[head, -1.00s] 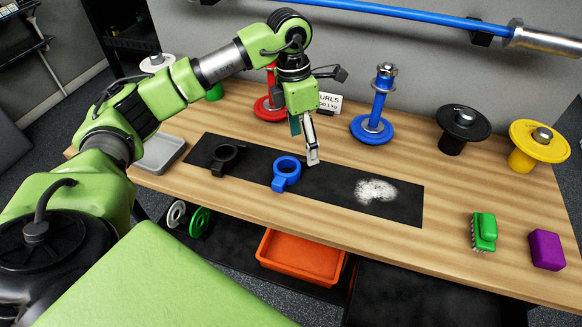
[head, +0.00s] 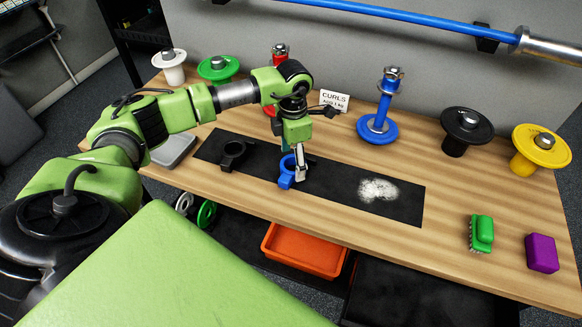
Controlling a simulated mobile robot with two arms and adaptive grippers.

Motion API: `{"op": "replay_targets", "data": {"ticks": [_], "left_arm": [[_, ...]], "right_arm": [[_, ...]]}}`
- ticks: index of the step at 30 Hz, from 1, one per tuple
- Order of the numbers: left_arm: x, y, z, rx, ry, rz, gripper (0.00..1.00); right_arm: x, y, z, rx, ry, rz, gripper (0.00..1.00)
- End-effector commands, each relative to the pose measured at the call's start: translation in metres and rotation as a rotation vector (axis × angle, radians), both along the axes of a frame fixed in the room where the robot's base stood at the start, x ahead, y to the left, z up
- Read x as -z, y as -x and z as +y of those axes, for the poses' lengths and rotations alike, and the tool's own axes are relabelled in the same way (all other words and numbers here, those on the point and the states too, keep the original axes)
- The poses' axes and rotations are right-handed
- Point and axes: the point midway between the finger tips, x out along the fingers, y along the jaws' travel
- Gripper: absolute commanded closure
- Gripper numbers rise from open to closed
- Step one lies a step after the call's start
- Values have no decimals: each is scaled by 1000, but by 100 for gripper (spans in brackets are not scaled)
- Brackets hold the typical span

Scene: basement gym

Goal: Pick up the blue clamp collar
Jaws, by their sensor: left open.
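The blue clamp collar (head: 287,172) lies on the black mat (head: 336,184) on the wooden bench, partly hidden behind my left gripper's fingers. My left gripper (head: 300,178) points down at the collar's right side, with its fingertips at or very near the ring. It is open; whether it touches the collar cannot be told. A black clamp collar (head: 231,151) lies on the mat to the left of the blue one. My right gripper is not in view.
White powder (head: 378,190) lies on the mat to the right. A blue weight stand (head: 378,126), a black plate (head: 466,122) and a yellow plate (head: 540,143) stand behind. A green brush (head: 481,233) and purple block (head: 541,253) are at right. An orange tray (head: 305,250) sits below.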

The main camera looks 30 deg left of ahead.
Motion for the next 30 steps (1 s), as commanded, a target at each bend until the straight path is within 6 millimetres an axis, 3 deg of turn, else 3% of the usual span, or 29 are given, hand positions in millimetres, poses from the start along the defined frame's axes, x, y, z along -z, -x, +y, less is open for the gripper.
{"op": "replay_targets", "data": {"ticks": [6,12,13,18,30], "left_arm": [[21,0,0,1,0,1,30],[23,0,0,1,0,0,30],[23,0,0,1,0,0,32],[22,0,0,1,0,0,77],[18,-1,0,1,1,-2,76]], "right_arm": [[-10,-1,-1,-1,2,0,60],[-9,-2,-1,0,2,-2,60],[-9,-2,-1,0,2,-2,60],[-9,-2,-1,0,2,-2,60],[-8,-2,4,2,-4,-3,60]]}}
